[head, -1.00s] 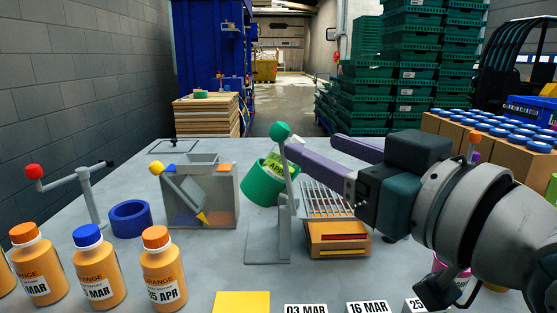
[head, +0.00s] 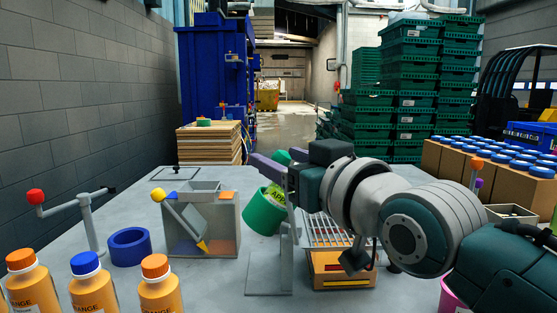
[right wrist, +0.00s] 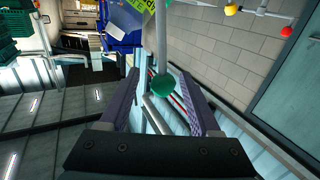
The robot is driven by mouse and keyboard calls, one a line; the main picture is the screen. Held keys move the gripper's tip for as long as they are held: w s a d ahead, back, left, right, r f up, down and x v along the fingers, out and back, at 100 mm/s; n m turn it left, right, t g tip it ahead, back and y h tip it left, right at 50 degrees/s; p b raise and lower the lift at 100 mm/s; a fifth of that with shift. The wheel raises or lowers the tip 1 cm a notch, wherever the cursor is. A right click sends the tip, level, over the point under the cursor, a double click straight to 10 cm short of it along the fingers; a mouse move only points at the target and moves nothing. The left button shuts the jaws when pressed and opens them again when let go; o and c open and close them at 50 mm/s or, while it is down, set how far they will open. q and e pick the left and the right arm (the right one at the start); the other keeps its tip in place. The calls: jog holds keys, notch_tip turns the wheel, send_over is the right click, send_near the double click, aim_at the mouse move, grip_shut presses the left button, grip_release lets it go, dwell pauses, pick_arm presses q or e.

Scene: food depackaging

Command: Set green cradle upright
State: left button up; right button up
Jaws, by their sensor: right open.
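The green cradle (head: 263,214) is a round cup on a grey stand (head: 268,278). It is tilted over, with a labelled object (head: 275,192) inside it. A lever with a green ball (head: 282,157) stands at its right, and my gripper partly hides it in the head view. My right gripper (head: 272,164) is open at the lever's top. In the right wrist view the green ball (right wrist: 163,86) and its rod show between the purple fingers (right wrist: 153,74), with gaps at both sides. My left gripper is in neither view.
A clear box with a yellow-tipped lever (head: 205,225) and a blue ring (head: 130,247) stand to the left. A wire rack (head: 327,232) over an orange tray (head: 340,270) is close on the right. Several orange bottles (head: 160,288) stand in front.

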jog(key=c, duration=1)
grip_shut()
jog(key=shift+d+f, duration=0.1)
jog(key=shift+f, duration=0.05)
